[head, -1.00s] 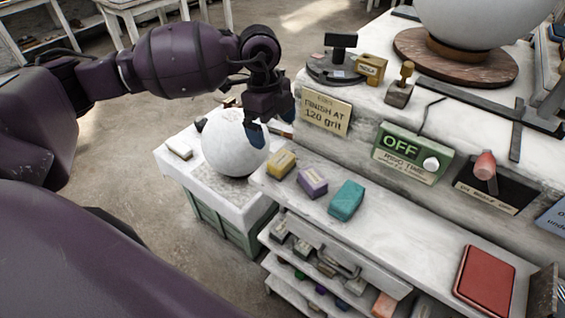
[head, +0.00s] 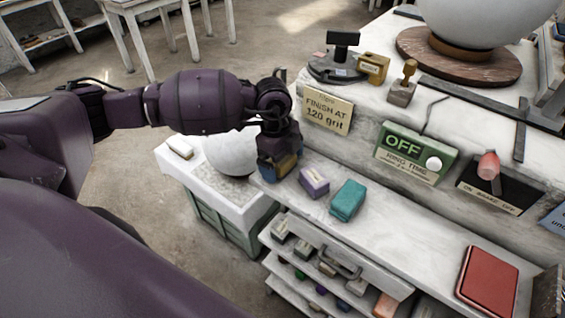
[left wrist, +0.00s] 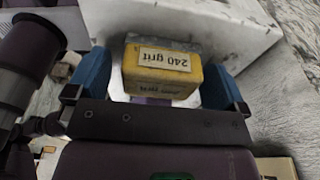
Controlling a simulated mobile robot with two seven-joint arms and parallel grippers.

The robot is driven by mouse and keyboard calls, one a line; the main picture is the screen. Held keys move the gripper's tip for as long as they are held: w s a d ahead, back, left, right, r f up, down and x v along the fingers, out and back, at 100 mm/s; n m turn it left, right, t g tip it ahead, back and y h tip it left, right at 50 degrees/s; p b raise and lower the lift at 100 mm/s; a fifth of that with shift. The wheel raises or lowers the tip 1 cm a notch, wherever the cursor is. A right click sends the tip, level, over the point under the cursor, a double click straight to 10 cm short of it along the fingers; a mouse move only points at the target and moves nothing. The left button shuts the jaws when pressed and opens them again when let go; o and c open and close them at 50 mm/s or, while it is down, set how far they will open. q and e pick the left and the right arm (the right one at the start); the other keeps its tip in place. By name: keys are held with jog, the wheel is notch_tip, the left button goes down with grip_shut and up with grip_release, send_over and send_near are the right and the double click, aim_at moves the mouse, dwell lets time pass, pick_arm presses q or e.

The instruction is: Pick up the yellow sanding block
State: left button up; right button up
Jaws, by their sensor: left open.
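The yellow sanding block (left wrist: 160,72) carries a "240 grit" label, upside down in the left wrist view. It lies between the two blue fingers of my left gripper (left wrist: 155,88), with a gap visible at its sides. In the head view my left gripper (head: 278,168) is lowered over the block at the left end of the white shelf (head: 375,225). The left gripper is open. My right gripper is not in view.
A purple block (head: 314,182) and a teal block (head: 347,200) lie to the right on the shelf. A white sphere (head: 228,153) sits close behind on a white-topped crate (head: 240,203). A sign (head: 327,111) and a green "OFF" box (head: 416,153) stand behind. A red book (head: 487,282) lies at right.

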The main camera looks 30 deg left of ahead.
pick_arm(q)
jog(key=c, duration=1)
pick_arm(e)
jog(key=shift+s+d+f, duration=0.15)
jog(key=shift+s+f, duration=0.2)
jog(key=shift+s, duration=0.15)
pick_arm(q)
notch_tip(320, 180, up, 9)
jog(key=shift+r+p, duration=0.2)
jog(key=shift+p, duration=0.15)
notch_tip(320, 180, up, 10)
jog(key=shift+r, duration=0.25)
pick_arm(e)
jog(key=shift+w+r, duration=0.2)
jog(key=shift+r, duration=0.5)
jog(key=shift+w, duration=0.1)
